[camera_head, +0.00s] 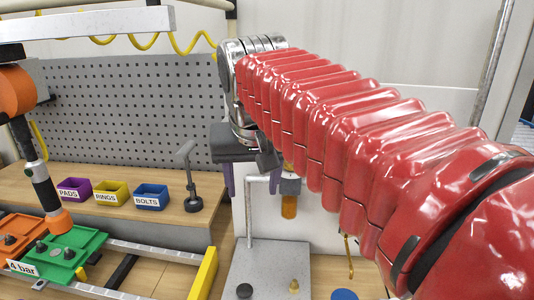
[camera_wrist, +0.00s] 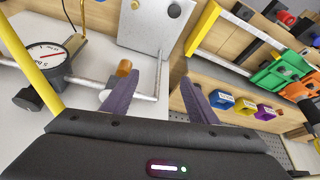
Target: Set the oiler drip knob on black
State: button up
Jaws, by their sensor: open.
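An amber cylinder, likely the oiler's bowl (camera_head: 289,206), hangs at the pipe in the head view. It also shows in the wrist view (camera_wrist: 124,68), just beyond the tip of my left-hand finger. I cannot make out the drip knob or any black mark; fingers and pipe cover part of this area. My gripper (camera_head: 259,180) is open, with its two purple fingers pointing down around the pipe area in the head view. In the wrist view my gripper (camera_wrist: 162,80) has nothing between its fingers, and a grey pipe passes near the left-hand one.
A pressure gauge (camera_wrist: 54,56) and a yellow bar (camera_wrist: 30,58) are at the wrist view's left. A grey plate (camera_head: 265,268) lies below the pipe. Labelled bins, including the blue one (camera_head: 151,196), and a green block (camera_head: 62,252) stand left. A pegboard (camera_head: 120,105) is behind.

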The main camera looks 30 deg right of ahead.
jog(key=w+d+r+m+g+h, duration=0.1)
jog(key=w+d+r+m, duration=0.4)
jog(key=d+r, duration=0.6)
jog(key=shift+w+r+m+g+h, duration=0.2)
jog(key=shift+r+m+g+h, duration=0.1)
jog(key=shift+d+f, duration=0.1)
jog(key=x, duration=1.3)
jog(key=shift+f, duration=0.3)
jog(key=shift+c, duration=0.5)
jog(key=shift+d, duration=0.1)
jog(key=c, duration=1)
